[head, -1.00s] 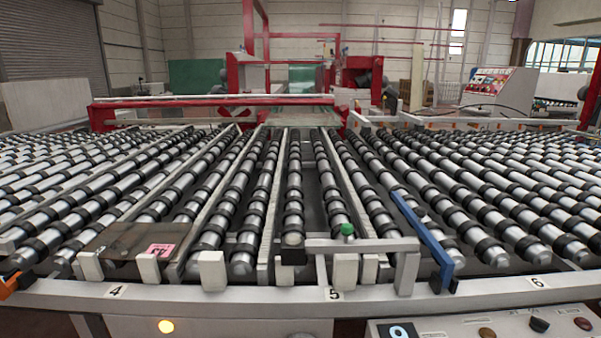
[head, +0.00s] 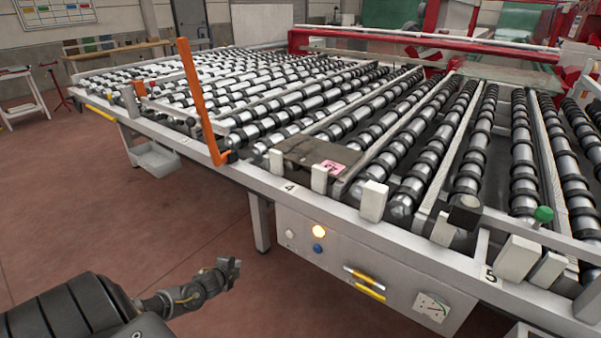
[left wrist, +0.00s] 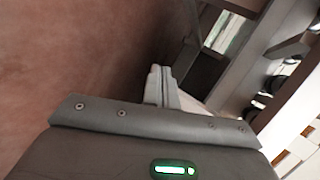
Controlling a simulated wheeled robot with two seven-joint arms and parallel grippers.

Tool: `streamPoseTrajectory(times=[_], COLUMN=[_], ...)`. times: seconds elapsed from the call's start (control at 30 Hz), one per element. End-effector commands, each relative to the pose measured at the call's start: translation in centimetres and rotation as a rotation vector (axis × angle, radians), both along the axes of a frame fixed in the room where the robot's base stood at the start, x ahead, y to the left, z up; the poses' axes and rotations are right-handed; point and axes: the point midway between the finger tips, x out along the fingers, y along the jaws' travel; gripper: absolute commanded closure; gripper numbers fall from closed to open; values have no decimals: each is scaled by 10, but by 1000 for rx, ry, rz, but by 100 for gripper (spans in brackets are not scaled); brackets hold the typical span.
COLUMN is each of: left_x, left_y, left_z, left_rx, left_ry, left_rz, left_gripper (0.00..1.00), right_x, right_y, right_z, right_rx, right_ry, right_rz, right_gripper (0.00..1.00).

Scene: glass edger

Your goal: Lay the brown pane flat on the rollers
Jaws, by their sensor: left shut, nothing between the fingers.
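The brown pane (head: 308,153) is a dark, glossy rectangle with a pink label (head: 329,168). In the head view it lies over the rollers (head: 402,195) at the table's front edge, behind the white stop blocks near number 4. It looks about level with the roller tops; I cannot tell whether every part of it touches them. My left gripper (head: 235,265) is shut and empty, over the floor in front of the table, lower than the pane and apart from it. Its closed fingers also show in the left wrist view (left wrist: 160,84). My right gripper is not in view.
An orange upright bar (head: 198,100) stands at the front edge left of the pane. White stop blocks (head: 374,200) line the front rail. A control panel (head: 350,262) with a lit yellow lamp sits below.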

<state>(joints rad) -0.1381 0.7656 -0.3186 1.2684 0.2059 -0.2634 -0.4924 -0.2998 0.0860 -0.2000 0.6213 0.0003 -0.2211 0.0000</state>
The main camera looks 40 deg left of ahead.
Motion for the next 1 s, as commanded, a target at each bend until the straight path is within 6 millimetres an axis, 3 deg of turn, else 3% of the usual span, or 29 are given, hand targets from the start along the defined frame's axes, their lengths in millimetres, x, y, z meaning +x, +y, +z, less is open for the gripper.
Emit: streamPoseTrajectory(times=[0.03,0.1,0.2,0.33,0.47,0.6,1.0], left_x=[34,68,92,95,89,89,95], left_y=[1,-11,-44,-92,-121,-121,-120], left_z=[58,135,224,296,325,331,332], left_rx=[149,391,733,1116,1387,1589,1688], left_ry=[-54,-116,-181,-221,-216,-150,-108], left_rz=[-124,-293,-489,-648,-708,-728,-746], left_gripper=[100,100,100,100,100,100,100], right_x=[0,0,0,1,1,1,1], right_y=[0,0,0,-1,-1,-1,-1], right_z=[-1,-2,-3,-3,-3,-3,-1], right_rx=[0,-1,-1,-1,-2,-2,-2], right_ry=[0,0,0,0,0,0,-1], right_rz=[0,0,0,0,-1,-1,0], right_gripper=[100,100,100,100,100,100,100])
